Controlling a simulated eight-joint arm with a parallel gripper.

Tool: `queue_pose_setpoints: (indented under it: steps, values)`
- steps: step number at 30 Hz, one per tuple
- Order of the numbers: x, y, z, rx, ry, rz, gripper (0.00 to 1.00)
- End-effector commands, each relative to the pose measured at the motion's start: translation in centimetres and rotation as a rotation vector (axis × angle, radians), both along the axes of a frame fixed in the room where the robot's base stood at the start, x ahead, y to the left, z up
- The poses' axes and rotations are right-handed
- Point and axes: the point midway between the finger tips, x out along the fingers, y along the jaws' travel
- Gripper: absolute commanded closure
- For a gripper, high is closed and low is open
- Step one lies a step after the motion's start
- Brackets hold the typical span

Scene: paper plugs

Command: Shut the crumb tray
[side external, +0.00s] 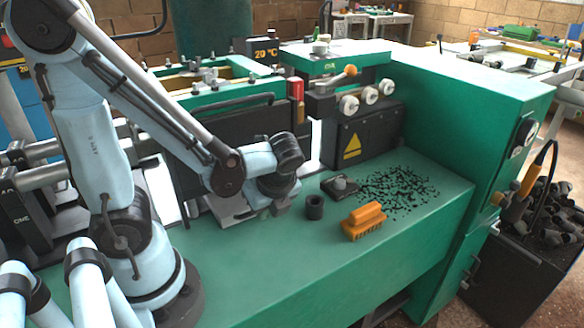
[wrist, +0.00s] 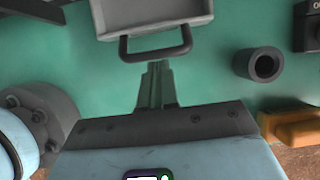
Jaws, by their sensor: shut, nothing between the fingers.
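The crumb tray (wrist: 152,16) is a grey, shallow metal box at the top of the wrist view, only partly in frame. Its dark U-shaped handle (wrist: 156,53) points toward my gripper (wrist: 154,68). My gripper's fingers are together and empty, with their tips just short of the handle in the picture; I cannot tell whether they touch it. In the side view, my gripper (side external: 282,206) is low over the green bench top. The tray's grey metal (side external: 228,207) shows there beside my wrist, sticking out from under the machine, mostly hidden by my arm.
On the green bench (side external: 300,265), right of my gripper, are a black hollow cylinder (side external: 314,208), a dark block with a grey knob (side external: 340,187), an orange brush (side external: 364,220) and scattered black bits (side external: 400,192). The front of the bench is clear.

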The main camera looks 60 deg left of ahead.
Motion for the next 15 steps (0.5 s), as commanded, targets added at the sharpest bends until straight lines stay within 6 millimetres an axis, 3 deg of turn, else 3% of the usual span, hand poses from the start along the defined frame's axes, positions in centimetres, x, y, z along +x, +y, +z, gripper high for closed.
queue_pose_setpoints:
  steps: [9, 15]
  values:
    - [0.0, 3.7, 0.0, -0.001, -0.001, 0.006, 1.00]
    - [-0.1, 4.7, 0.0, 0.000, 0.000, 0.002, 1.00]
